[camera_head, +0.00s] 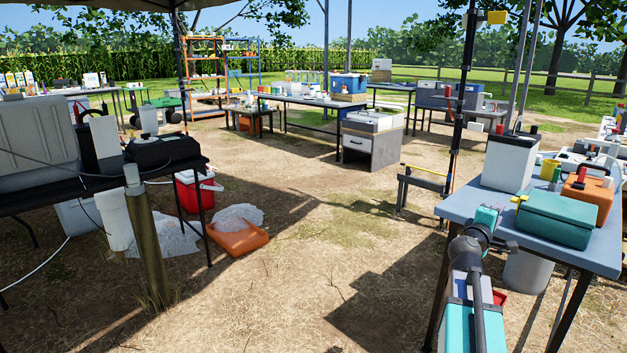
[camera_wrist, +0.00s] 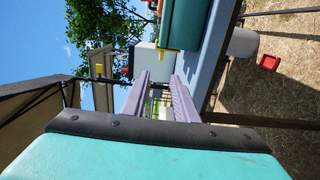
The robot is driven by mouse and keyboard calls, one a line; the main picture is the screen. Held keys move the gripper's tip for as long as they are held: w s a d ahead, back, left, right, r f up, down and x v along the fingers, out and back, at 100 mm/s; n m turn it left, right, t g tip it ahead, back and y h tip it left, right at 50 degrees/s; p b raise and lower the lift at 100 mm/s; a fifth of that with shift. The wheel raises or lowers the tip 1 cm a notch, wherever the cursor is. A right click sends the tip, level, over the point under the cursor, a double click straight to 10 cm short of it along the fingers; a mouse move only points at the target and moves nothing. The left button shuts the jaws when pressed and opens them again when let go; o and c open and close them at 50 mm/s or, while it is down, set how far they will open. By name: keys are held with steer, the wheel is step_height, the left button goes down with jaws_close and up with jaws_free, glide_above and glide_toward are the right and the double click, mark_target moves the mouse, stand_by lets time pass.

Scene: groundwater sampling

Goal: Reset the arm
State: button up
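My gripper (camera_wrist: 160,85) shows in the wrist view as two long grey-purple fingers with a clear gap between them. Nothing is held in the gap. The wrist view is turned on its side. In the head view my teal and white arm rises at the lower right, beside the left edge of the blue-grey table (camera_head: 460,207). The fingers cannot be made out clearly there. A teal case (camera_head: 556,217) lies on that table, right of my arm. It also shows close to the fingers at the top of the wrist view (camera_wrist: 184,24).
A white box (camera_head: 509,162) and an orange case (camera_head: 588,193) stand on the same table. A grey bucket (camera_head: 527,271) is below it. A dark pole (camera_head: 461,105) rises behind my arm. A black table (camera_head: 30,200) stands left. The dirt ground between is mostly clear.

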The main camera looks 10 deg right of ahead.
steer(key=w+a+f+n+y+p, duration=0.35)
steer(key=w+a+f+p, duration=0.45)
steer(key=a+f, duration=0.3)
steer(key=s+a+f+m+g+y+p, duration=0.15)
steer(key=a+f+p, duration=0.25)
steer(key=a+f, duration=0.4)
steer(key=s+a+f+g+y+p, duration=0.1)
steer(key=s+a+f+y+p, duration=0.2)
steer(key=a+f, duration=0.55)
steer(key=s+a+f+m+g+y+p, duration=0.1)
steer(key=s+a+f+g+p, duration=0.25)
steer(key=s+a+f, duration=0.5)
steer(key=s+a+f+m+g+y+p, duration=0.15)
steer(key=s+a+f+p, duration=0.35)
steer(key=s, duration=0.6)
steer(key=s+a+f+m+g+y, duration=0.1)
steer(key=s+a, duration=0.4)
steer(key=s, duration=0.5)
steer(key=s+a+f+m+g+y+p, duration=0.1)
steer(key=s+a+m+g+y, duration=0.2)
steer(key=s, duration=0.7)
steer(key=a+m+g, duration=0.1)
steer(key=a+g, duration=0.1)
steer(key=g, duration=0.1)
steer(key=shift+f+m+y, duration=0.3)
steer(key=shift+m+y, duration=0.05)
